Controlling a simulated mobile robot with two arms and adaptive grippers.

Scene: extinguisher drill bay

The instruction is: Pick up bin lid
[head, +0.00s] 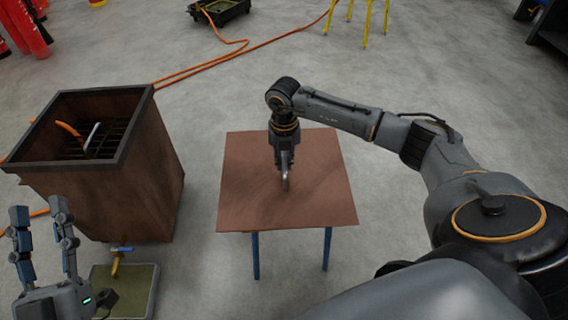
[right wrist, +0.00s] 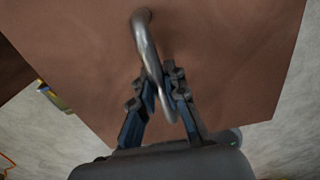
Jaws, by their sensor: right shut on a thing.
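The bin lid (head: 244,199) is a flat brown square plate with a curved metal handle (head: 286,182) near its middle. It lies level over blue legs (head: 327,249). My right gripper (head: 285,170) points down at the handle and is shut on it. In the right wrist view the fingers (right wrist: 166,88) close around the grey loop of the handle (right wrist: 146,45), with the brown lid (right wrist: 230,50) behind. My left gripper (head: 40,222) is at the lower left, fingers apart, empty and away from the lid.
A brown open-topped bin (head: 125,190) with a dark rim stands left of the lid, with a grate and an orange-handled thing inside. A shallow tray (head: 140,285) with a yellow valve (head: 118,262) lies below it. An orange hose (head: 235,50) and yellow legs (head: 366,18) are behind.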

